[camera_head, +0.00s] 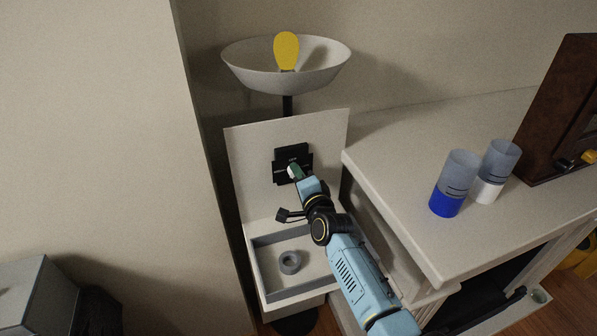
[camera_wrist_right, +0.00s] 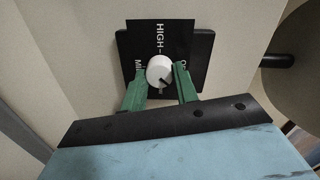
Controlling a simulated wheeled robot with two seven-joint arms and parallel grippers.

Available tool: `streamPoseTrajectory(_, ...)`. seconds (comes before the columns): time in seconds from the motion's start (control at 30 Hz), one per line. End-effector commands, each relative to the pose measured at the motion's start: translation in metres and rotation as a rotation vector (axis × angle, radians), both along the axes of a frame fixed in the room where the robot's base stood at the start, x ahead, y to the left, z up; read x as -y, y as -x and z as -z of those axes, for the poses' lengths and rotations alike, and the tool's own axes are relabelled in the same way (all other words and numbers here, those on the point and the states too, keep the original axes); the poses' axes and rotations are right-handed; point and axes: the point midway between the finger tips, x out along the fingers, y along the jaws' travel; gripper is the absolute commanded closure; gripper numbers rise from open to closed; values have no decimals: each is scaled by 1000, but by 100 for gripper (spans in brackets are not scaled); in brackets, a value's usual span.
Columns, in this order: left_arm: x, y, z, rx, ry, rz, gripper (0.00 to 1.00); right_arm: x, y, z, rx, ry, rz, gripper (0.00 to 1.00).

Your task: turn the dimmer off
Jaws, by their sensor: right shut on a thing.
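The dimmer is a black plate (camera_head: 291,153) on an upright white panel, with a round white knob that shows clearly in the right wrist view (camera_wrist_right: 159,70). The plate carries the word HIGH at the top, with partly hidden labels at the left and right. In the head view the right gripper (camera_head: 295,173) covers most of the knob. The yellow bulb (camera_head: 286,51) sits in a white bowl-shaped lamp. My left gripper is not in view.
A grey-rimmed tray (camera_head: 257,268) below the panel holds a grey ring (camera_head: 290,262). To the right, a white counter (camera_head: 400,190) bears a blue-based cup (camera_head: 455,184), a white-based cup (camera_head: 495,172) and a brown box (camera_head: 560,110). A wall stands at the left.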

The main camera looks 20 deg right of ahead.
Motion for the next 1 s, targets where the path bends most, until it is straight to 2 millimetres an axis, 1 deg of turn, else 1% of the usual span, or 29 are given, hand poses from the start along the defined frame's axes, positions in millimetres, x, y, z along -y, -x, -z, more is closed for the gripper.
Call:
streamPoseTrajectory(0.03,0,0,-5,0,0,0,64,-1,0,-2,0,43,0,93)
streamPoseTrajectory(0.2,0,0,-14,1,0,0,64,-1,0,-2,5,205,-1,93)
streamPoseTrajectory(0.6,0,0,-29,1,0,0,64,-2,0,-2,19,551,-1,93)
streamPoseTrajectory(0.8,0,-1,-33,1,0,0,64,-2,0,-1,21,672,-1,93)
streamPoseTrajectory(1.0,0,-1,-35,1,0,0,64,-2,0,-1,25,744,-1,93)
